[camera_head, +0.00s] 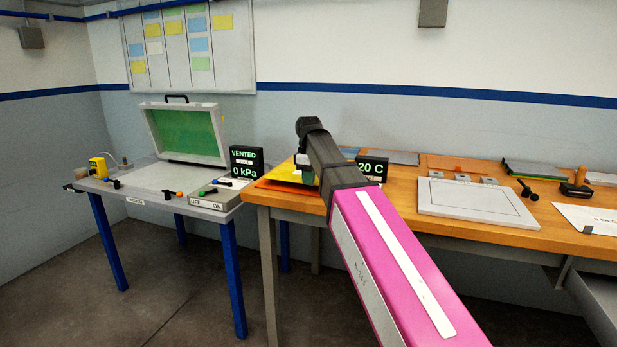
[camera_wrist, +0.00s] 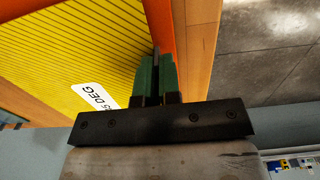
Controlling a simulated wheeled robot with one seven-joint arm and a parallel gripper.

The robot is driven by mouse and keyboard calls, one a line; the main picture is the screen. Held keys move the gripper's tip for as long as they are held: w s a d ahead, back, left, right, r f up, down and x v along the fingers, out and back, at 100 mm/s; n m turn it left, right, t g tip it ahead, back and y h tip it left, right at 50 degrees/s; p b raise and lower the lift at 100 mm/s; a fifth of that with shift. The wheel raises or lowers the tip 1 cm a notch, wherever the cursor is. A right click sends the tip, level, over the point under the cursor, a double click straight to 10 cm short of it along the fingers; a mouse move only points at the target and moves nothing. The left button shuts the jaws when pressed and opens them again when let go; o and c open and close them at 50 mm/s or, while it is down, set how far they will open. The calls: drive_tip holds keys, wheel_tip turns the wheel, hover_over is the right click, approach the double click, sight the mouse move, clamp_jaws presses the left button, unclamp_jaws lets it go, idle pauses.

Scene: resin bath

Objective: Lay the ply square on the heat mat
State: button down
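The ply square (camera_wrist: 70,50) is a yellow sheet with fine dark lines and a white "DEG" label. It fills the upper left of the wrist view and shows small in the head view (camera_head: 283,173). An orange sheet (camera_head: 272,184), which looks like the heat mat, lies under or beside it on the bench; its orange edge (camera_wrist: 161,22) also shows in the wrist view. My gripper (camera_wrist: 157,62) is at the ply's edge. Its green fingers are close together on a thin dark tab, apparently the ply's. Whether the ply touches the mat is unclear.
A "20 C" display (camera_head: 372,169) stands on the wooden bench (camera_head: 510,237) just right of my gripper. A pale framed plate (camera_head: 475,203) lies farther right. The left table (camera_head: 145,184) holds an open-lidded case and a "0 kPa" display (camera_head: 246,161).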

drive_tip(key=shift+f, duration=1.3)
drive_tip(key=c, duration=1.2)
unclamp_jaws()
drive_tip(key=shift+c, duration=0.2)
drive_tip(key=shift+r, duration=0.1)
drive_tip(key=shift+r, duration=3.4)
drive_tip(key=shift+s, duration=0.1)
